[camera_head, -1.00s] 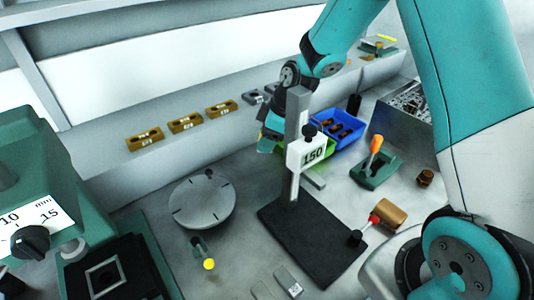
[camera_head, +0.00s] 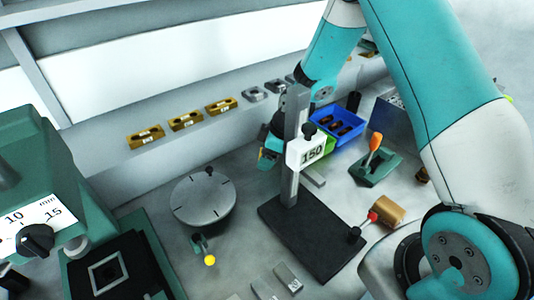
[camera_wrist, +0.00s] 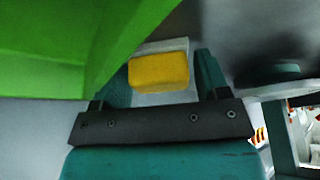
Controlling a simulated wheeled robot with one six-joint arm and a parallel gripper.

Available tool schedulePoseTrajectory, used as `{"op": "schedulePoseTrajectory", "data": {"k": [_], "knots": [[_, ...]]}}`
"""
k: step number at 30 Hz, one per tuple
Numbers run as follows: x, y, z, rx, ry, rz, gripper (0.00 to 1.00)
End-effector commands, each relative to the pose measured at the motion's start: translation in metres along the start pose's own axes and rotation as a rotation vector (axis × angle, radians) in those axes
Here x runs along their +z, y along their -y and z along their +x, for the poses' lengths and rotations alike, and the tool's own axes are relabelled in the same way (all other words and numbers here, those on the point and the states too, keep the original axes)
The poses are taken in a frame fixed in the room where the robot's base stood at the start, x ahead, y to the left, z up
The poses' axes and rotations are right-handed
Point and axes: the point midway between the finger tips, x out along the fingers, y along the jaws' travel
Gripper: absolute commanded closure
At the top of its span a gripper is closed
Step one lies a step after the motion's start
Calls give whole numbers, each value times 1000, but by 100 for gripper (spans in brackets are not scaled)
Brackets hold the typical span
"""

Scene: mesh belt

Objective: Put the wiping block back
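The wiping block appears to be the yellow block with a pale part behind it (camera_wrist: 158,72), in the wrist view. It sits between the two fingers of my gripper (camera_wrist: 165,80). The left finger is close against it, and a narrow strip shows beside the right finger. I cannot tell whether both fingers press on it. In the head view my gripper (camera_head: 268,152) is low behind the upright of the 150 stand (camera_head: 312,150) and partly hidden by it. A green bin (camera_wrist: 70,50) fills the upper left of the wrist view, very close to my gripper.
The blue bin (camera_head: 343,128) with brown parts stands right of my gripper. A round grey plate (camera_head: 203,200) lies to the left front. The green holder with an orange handle (camera_head: 375,160) is at right. Yellow blocks (camera_head: 185,122) line the back ledge.

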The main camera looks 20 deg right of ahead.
Motion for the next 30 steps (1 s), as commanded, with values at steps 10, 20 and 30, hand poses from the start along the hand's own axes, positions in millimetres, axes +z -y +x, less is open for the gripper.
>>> {"op": "schedulePoseTrajectory", "data": {"k": [10,20,30], "knots": [[-2,-1,-8,2,-1,0,32],[-2,-1,-75,7,-3,0,32],[-1,0,-121,1,0,1,32]]}}
